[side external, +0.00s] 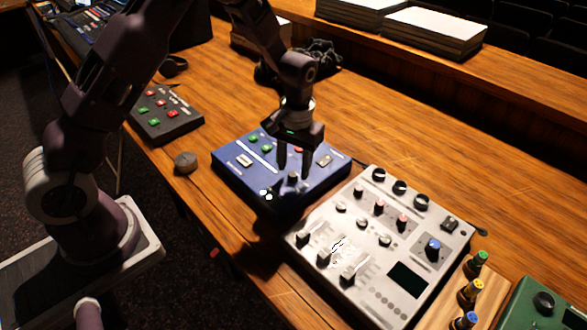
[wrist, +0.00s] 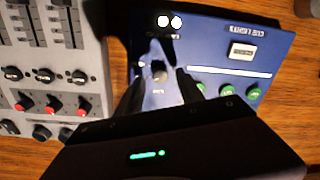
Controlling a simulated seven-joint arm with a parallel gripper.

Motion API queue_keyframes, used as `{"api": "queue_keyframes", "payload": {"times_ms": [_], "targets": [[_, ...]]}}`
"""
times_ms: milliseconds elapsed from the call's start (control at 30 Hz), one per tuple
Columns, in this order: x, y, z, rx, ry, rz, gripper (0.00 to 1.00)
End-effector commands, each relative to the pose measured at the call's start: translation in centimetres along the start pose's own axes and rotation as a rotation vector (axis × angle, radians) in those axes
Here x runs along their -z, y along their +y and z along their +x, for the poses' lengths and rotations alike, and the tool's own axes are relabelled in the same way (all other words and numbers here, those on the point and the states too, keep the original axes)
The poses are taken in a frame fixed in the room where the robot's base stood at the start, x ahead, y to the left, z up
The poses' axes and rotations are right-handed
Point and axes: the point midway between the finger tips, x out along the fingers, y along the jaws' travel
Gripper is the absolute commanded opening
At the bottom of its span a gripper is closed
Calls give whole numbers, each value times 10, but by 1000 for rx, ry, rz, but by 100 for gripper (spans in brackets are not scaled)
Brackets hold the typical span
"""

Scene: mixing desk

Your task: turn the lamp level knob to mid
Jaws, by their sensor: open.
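The blue cue lights box (side external: 228,163) sits mid-desk; it also shows in the wrist view (wrist: 207,50). A small dark knob (side external: 292,178) stands on its top near the right side. The wrist view shows this knob (wrist: 159,72) between my two fingers, with a label too small to read beside it. I take it for the lamp level knob; its exact setting is not clear. My gripper (side external: 294,171) points down over the box, open, with a finger on each side of the knob. Whether the fingers touch it cannot be told.
A white mixing console (side external: 375,285) with knobs and faders stands close on the right of the blue box. A dark button box (side external: 165,118) and a small round puck (side external: 186,162) lie to the left. A green box (side external: 530,310) is at the lower right.

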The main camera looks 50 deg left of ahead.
Motion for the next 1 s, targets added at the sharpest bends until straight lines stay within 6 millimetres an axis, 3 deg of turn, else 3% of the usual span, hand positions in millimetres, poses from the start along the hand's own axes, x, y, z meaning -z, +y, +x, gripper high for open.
{"api": "queue_keyframes", "payload": {"times_ms": [100, 233, 567, 667, 767, 900, 1000], "targets": [[1, 1, -27, -2, 6, 1, 45], [1, 0, -47, -1, 4, -1, 45], [0, 0, -54, 0, 1, 0, 45], [-4, -1, -68, -12, 16, 6, 45], [-23, -5, -118, -53, 72, 35, 45], [-86, -23, -198, -115, 189, 112, 45], [-142, -39, -234, -141, 286, 177, 45]]}}
